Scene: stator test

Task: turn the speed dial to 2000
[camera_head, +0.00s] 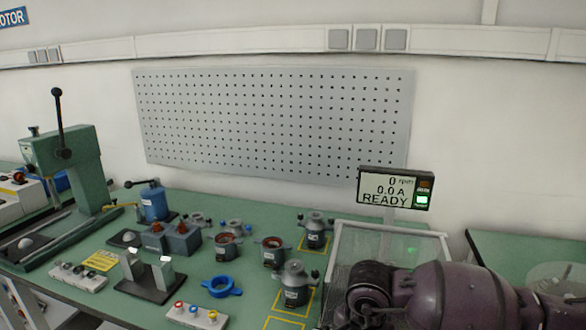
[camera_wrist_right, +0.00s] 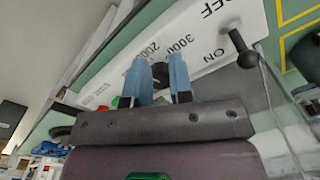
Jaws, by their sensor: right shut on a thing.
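The speed dial (camera_wrist_right: 160,72) is a small dark knob on a white panel (camera_wrist_right: 205,25), seen between my fingertips in the right wrist view. My right gripper (camera_wrist_right: 161,80) is shut on it with its two blue fingers. The printed 2000 and 3000 lie just beyond the fingers on the panel. The dial's pointer is hidden, so its setting cannot be read. The display (camera_head: 395,189) in the head view reads 0 rpm, 0.0 A and READY, with a green light lit. My left gripper is in neither view.
A black-knobbed lever (camera_wrist_right: 240,48) stands near the ON and OFF marks, right of my fingers. A clear guarded enclosure (camera_head: 385,240) stands behind my right arm. Several motor parts, including a blue ring (camera_head: 221,287), and a green press (camera_head: 68,165) stand on the green bench.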

